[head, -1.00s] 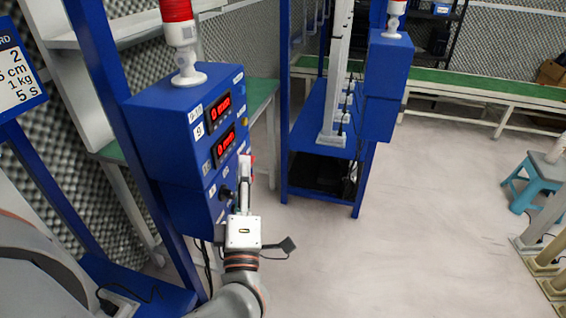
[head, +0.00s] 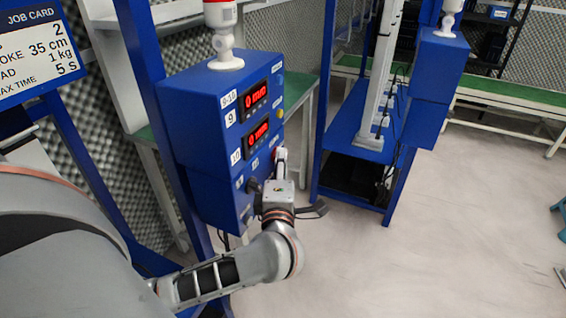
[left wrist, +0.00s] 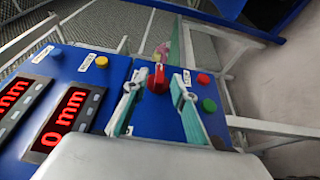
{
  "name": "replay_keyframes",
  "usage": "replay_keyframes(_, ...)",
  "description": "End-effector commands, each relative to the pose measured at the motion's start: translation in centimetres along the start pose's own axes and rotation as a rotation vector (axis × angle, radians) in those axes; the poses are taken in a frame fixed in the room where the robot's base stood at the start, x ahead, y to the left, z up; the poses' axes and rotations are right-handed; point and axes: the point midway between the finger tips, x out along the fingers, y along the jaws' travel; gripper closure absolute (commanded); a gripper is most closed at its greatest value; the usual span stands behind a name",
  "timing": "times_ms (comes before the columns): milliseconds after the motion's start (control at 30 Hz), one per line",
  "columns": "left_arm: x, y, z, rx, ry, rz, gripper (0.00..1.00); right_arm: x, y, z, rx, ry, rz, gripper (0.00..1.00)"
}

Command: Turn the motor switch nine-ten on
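The blue control box (head: 190,115) has a "9-10" label and two red displays. In the left wrist view, a red rotary knob (left wrist: 157,79) is on its front panel; I cannot read a label for it. My left gripper (head: 281,155) is at the right side of the box in the head view. In the left wrist view, its two fingers (left wrist: 157,88) stand apart on either side of the red knob, with a gap on each side. The knob is hidden behind the gripper in the head view. My right gripper is not in view.
A yellow button (left wrist: 101,62) and a blue button (left wrist: 56,54) lie left of the knob. A red button (left wrist: 203,79) and a green button (left wrist: 209,105) lie right of it. A second blue box (head: 440,60) stands to the right. Pale floor (head: 420,240) is open at right.

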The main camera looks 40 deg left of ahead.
Motion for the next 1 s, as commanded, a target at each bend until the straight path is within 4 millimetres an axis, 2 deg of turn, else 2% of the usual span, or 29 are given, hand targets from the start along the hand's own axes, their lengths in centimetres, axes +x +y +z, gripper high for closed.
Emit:
replay_keyframes(133, 0.9, -0.1, 0.0, 0.000, 0.000, -0.001, 0.74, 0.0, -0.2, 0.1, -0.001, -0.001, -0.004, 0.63)
replay_keyframes(400, 1.0, 0.0, 0.0, -0.001, 0.000, 0.000, 0.74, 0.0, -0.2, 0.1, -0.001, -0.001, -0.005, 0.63)
replay_keyframes(500, 1.0, 0.0, 0.0, -0.001, 0.000, 0.000, 1.00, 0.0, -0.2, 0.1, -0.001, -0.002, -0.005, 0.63)
replay_keyframes(767, 1.0, -0.1, 0.0, -0.001, 0.000, 0.002, 1.00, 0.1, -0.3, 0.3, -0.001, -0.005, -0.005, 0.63)
replay_keyframes(1000, 1.0, -0.8, 0.0, -0.019, 0.000, 0.052, 1.00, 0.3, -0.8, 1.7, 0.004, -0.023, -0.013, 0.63)
